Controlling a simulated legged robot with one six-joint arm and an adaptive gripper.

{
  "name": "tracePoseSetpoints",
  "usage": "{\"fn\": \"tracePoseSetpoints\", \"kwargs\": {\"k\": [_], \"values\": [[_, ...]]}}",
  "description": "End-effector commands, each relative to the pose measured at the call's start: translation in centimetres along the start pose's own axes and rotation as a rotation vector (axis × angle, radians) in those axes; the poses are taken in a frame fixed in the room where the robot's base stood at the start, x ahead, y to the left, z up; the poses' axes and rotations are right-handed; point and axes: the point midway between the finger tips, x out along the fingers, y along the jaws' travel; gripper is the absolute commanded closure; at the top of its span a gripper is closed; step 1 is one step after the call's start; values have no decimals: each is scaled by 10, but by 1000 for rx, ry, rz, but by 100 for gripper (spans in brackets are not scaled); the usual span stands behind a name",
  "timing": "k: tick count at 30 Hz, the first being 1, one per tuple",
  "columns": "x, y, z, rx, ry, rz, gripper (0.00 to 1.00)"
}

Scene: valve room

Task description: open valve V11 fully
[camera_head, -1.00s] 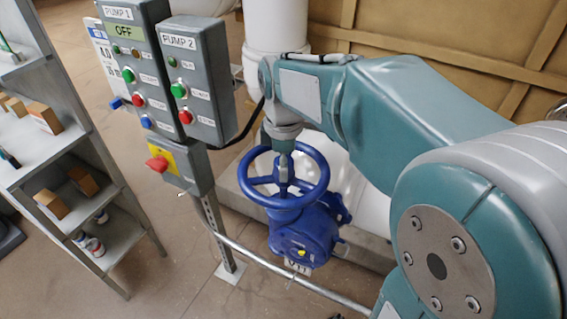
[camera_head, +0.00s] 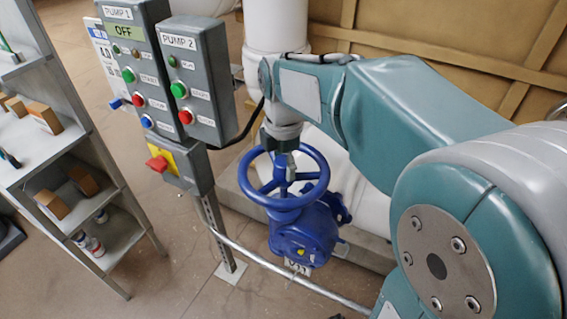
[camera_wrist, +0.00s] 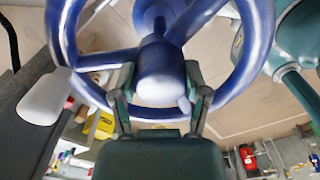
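The valve is a blue handwheel (camera_head: 319,191) on a blue body (camera_head: 303,240). A small white tag (camera_head: 297,266) hangs below the body; its lettering looks like V11 but is blurred. My gripper (camera_head: 283,150) points down over the middle of the wheel. In the wrist view my gripper (camera_wrist: 160,78) has its two fingers apart, one on each side of the round blue hub (camera_wrist: 158,75). I cannot tell whether the fingers touch the hub. The wheel's rim and spokes (camera_wrist: 108,60) surround the fingers.
Pump control boxes (camera_head: 183,75) with buttons stand left of the valve, above a red switch on yellow (camera_head: 160,162). A metal rail (camera_head: 290,280) runs in front of the valve. A grey shelf (camera_head: 50,165) is at far left. White pipes (camera_head: 277,28) stand behind.

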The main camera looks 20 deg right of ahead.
Motion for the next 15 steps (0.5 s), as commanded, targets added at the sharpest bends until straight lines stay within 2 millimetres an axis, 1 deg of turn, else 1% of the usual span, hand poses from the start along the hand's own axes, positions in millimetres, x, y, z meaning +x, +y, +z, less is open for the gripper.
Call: {"fn": "tracePoseSetpoints", "kwargs": {"k": [1, 2, 3, 15], "values": [[0, 0, 0, 1, 1, -1, 18], [0, 0, 0, 1, 1, -1, 5], [0, 0, 0, 1, 1, -1, 3], [-2, 0, 0, 2, 0, 1, 3]]}}
